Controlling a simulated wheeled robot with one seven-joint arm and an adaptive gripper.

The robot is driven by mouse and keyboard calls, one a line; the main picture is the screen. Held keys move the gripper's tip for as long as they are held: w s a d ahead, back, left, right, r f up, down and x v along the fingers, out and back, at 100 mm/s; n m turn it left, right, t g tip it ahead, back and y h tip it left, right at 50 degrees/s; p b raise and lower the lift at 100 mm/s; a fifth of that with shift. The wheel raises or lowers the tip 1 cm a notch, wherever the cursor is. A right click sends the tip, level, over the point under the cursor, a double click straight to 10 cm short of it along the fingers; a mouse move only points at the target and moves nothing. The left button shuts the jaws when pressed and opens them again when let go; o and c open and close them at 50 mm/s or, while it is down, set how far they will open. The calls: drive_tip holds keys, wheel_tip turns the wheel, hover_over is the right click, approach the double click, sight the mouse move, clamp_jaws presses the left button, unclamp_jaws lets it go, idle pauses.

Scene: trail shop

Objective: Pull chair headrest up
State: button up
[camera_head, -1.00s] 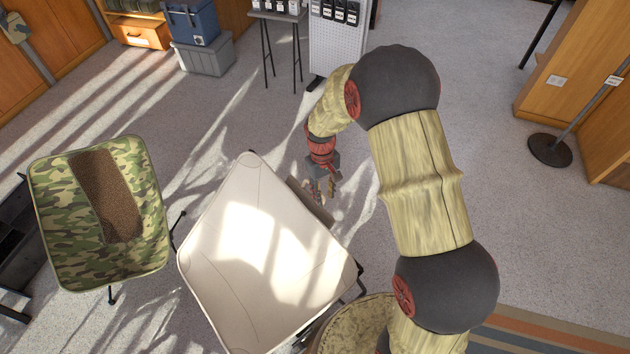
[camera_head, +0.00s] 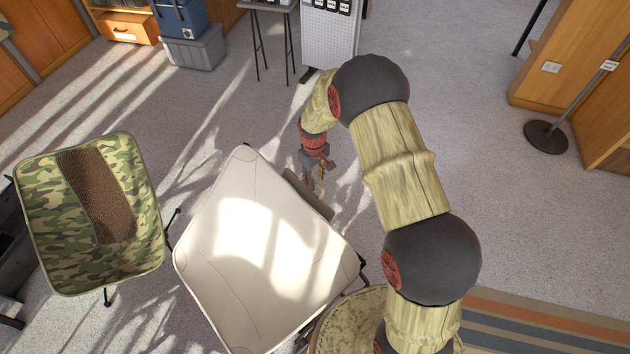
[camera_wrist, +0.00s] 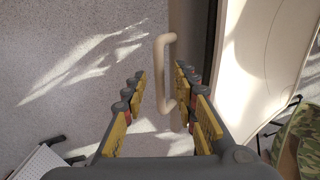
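A pale cream chair (camera_head: 250,235) stands in the middle of the head view, its broad panel facing up. A small grey-brown flap, which looks like its headrest (camera_head: 318,200), sticks out along the upper right edge. My gripper (camera_head: 310,182) is at this flap, partly overlapping it. The cream chair (camera_wrist: 272,55) is at right.
A camouflage chair (camera_head: 40,215) with a brown centre strip stands at left. A round patterned pouf (camera_head: 325,330) is at the front. A stand with a round base (camera_head: 545,137) is at right.

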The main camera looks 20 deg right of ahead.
drive_tip(key=shift+f, duration=0.25)
drive_tip(key=shift+c, duration=0.9)
clamp_jaws()
drive_tip(key=w+d+r+p, duration=0.2)
drive_tip(key=d+r+p, duration=0.3)
drive_tip(key=r, duration=0.5)
drive_tip(key=shift+w+d+p, duration=0.3)
drive_tip(key=shift+d+p, duration=0.1)
drive_tip(key=shift+p, duration=0.6)
drive_tip(key=shift+o, duration=0.9)
unclamp_jaws()
drive_tip(key=shift+r, duration=0.1)
wheel_tip(320, 180, up, 12)
drive_tip(key=shift+a, duration=0.15)
